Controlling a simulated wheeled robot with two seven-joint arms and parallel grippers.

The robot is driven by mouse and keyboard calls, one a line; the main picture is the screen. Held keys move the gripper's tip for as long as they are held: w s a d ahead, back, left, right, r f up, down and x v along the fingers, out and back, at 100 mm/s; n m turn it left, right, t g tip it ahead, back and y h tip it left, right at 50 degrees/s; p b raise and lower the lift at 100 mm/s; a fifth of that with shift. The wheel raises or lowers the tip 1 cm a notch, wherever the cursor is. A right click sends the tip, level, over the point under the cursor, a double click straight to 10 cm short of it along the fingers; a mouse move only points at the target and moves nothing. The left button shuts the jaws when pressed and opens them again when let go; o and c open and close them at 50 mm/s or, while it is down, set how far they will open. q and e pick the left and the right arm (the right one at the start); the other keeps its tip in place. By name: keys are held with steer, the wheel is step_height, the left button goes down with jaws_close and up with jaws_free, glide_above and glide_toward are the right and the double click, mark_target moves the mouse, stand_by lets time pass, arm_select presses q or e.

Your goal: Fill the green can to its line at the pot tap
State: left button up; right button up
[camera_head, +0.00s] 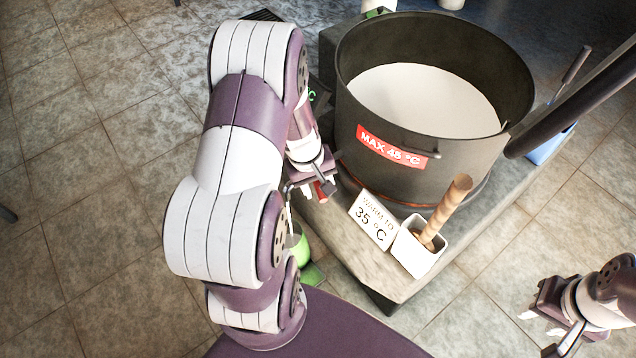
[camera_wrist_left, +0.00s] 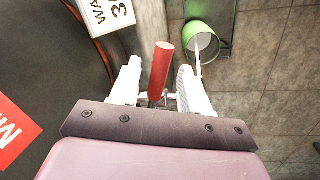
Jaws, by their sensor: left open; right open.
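The green can (camera_head: 301,248) stands low below the pot's side, partly hidden by my left arm. In the left wrist view the can (camera_wrist_left: 187,36) shows its open mouth, with white liquid inside and a thin white stream (camera_wrist_left: 196,62) running to it. Its fill line cannot be made out. The tap's red handle (camera_wrist_left: 160,72) lies between the open fingers of my left gripper (camera_wrist_left: 158,80); contact cannot be told. In the head view my left gripper (camera_head: 322,186) is beside the pot (camera_head: 375,185). My right gripper (camera_head: 537,312) is open and empty at the lower right.
The pot holds white liquid (camera_head: 425,95) and bears a red "MAX 45 °C" label (camera_head: 392,147). A "WARM TO 35 °C" card (camera_head: 374,219) and a white holder (camera_head: 418,253) with a wooden-handled tool (camera_head: 446,210) stand on the counter's front edge.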

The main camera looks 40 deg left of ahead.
arm_select(q)
step_height(320, 180, up, 12)
steer(key=s+a+p, duration=0.1)
steer(key=s+p, duration=0.1)
steer(key=p, duration=0.4)
steer(key=shift+a+r, duration=0.15)
steer(key=shift+a, duration=0.05)
